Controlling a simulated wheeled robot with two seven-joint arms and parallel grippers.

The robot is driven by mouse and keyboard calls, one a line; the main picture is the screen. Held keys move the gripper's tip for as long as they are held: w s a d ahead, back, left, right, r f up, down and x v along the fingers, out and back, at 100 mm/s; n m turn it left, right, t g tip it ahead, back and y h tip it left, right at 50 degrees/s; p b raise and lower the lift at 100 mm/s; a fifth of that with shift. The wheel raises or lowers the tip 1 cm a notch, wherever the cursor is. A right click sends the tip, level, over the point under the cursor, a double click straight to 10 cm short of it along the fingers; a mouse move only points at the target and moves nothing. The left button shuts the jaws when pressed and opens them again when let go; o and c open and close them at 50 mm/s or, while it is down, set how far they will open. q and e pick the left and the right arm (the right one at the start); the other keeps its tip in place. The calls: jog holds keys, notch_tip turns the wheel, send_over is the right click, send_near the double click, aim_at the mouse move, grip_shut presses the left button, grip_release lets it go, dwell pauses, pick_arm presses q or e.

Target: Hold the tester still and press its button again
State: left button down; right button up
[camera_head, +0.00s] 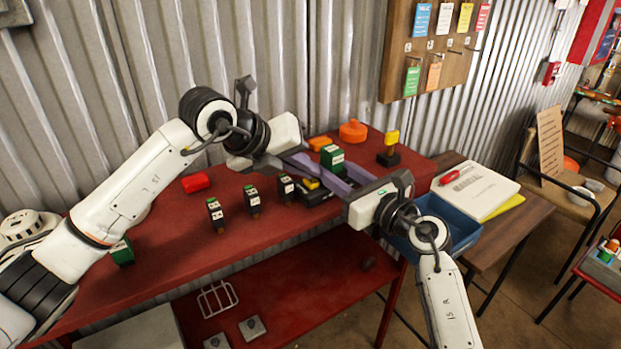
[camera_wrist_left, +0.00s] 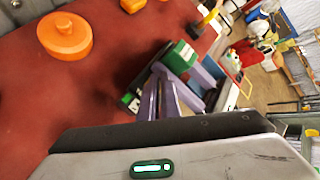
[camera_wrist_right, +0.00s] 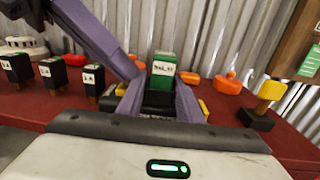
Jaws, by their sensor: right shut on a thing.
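The tester (camera_head: 316,196) is a low black box with a yellow button (camera_head: 312,183), on the red table. A green block (camera_head: 332,158) with a white label stands upright at it; the block also shows in the right wrist view (camera_wrist_right: 163,70). My right gripper (camera_wrist_right: 158,100) is shut on the tester from the front right, one purple finger on each side. My left gripper (camera_wrist_left: 160,100) comes in from above left, its purple fingers close together and empty. Its tips are low beside the green block and near the yellow button; I cannot tell whether they touch it.
Several small black blocks with white labels, one of them here (camera_head: 252,199), stand left of the tester. Behind are an orange round thing (camera_head: 353,130) and a yellow-topped black stand (camera_head: 390,147). A blue tray (camera_head: 462,232) lies right. A red object (camera_head: 196,182) lies left.

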pick_arm(q)
jog(key=shift+s+f, duration=0.15)
jog(key=shift+f, duration=0.6)
jog(key=shift+d+r, duration=0.15)
jog(key=shift+r, duration=3.35)
